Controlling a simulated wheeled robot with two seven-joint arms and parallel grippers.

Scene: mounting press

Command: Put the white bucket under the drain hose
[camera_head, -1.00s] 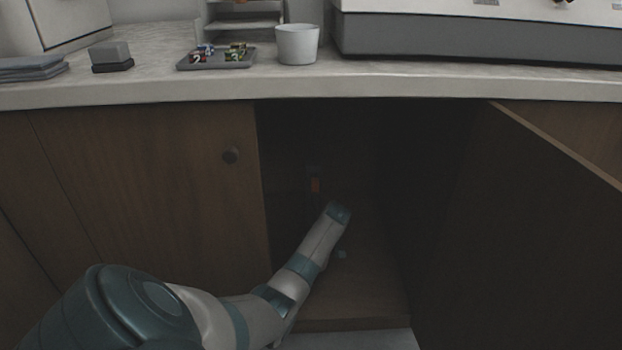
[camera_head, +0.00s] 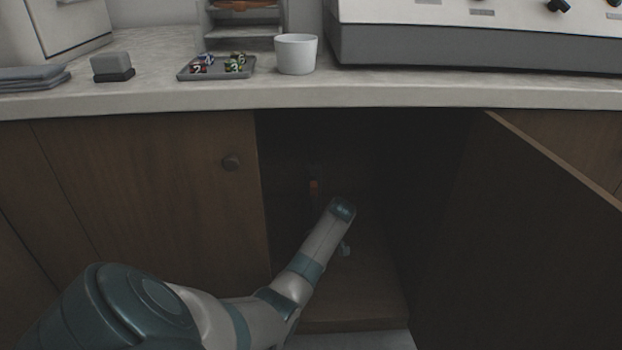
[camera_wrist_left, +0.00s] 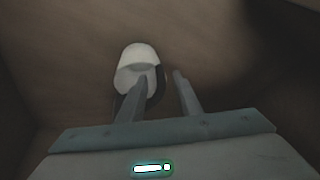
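A white bucket (camera_head: 297,55) stands upright on the counter, right of a small tray. My left arm reaches into the dark open cabinet below the counter. My left gripper (camera_wrist_left: 161,80) shows in the left wrist view with its two fingers apart and nothing visibly held between them. A white rounded cylindrical thing (camera_wrist_left: 138,57) shows just beyond the left finger, partly covered by it; I cannot tell what it is or whether they touch. The drain hose cannot be made out. My right gripper is not in view.
The cabinet door (camera_head: 530,240) stands open at the right; a closed door (camera_head: 150,200) is at the left. The counter holds a grey tray (camera_head: 216,73) with small numbered items and a large machine (camera_head: 480,45).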

